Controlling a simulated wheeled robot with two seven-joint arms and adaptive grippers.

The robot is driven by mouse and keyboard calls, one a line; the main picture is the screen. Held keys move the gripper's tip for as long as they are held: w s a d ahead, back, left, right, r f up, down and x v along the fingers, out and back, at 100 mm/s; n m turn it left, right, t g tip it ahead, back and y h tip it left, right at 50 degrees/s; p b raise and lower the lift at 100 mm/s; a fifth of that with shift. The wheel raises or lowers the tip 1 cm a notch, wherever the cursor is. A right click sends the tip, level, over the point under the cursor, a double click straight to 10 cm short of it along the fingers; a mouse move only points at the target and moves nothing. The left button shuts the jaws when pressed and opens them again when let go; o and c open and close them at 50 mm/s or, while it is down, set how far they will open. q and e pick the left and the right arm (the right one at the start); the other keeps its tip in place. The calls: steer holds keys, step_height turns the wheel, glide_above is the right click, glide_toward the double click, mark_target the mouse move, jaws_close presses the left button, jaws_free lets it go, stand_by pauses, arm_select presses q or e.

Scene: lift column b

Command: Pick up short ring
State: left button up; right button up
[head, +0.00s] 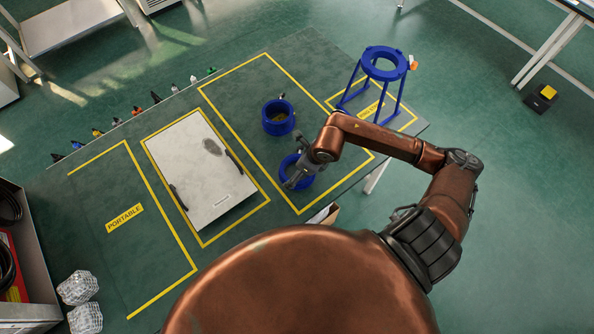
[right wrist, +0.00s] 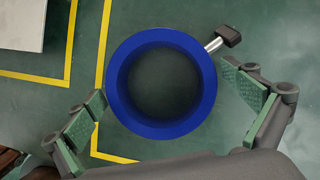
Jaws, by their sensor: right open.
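A low blue ring (head: 308,183) lies flat on the green table, partly hidden by my right gripper (head: 292,180) in the head view. In the right wrist view the ring (right wrist: 116,85) is seen from above, with a metal stem and dark knob (right wrist: 229,36) at its upper right. My right gripper (right wrist: 170,112) is open above it, with one green-padded finger to the left of the ring and one to the right. No grip on the ring shows. A second blue ring (head: 278,125), which looks taller, stands behind it. My left gripper is not in view.
A blue ring stand on legs (head: 384,53) stands at the table's back right corner. A white panel with dark handles (head: 190,150) lies left of the rings. Several small coloured items line the far left edge. The area marked PORTABLE (head: 125,218) is clear.

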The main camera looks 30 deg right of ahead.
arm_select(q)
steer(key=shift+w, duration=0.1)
arm_select(e)
steer(key=shift+c, duration=0.3)
steer(key=c, duration=1.4)
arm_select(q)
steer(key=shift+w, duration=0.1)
arm_select(e)
steer(key=shift+c, duration=0.3)
steer(key=shift+r, duration=0.1)
steer(key=shift+r, duration=0.25)
step_height(320, 180, up, 2)
steer(key=shift+w, duration=0.1)
arm_select(q)
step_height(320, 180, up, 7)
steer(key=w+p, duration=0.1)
steer(key=p, duration=0.5)
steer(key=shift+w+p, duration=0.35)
steer(key=shift+p, duration=0.05)
arm_select(e)
steer(key=s+a+r, duration=0.2)
steer(key=s+r, duration=0.8)
steer(key=s, duration=0.4)
steer(key=shift+a+r, duration=0.2)
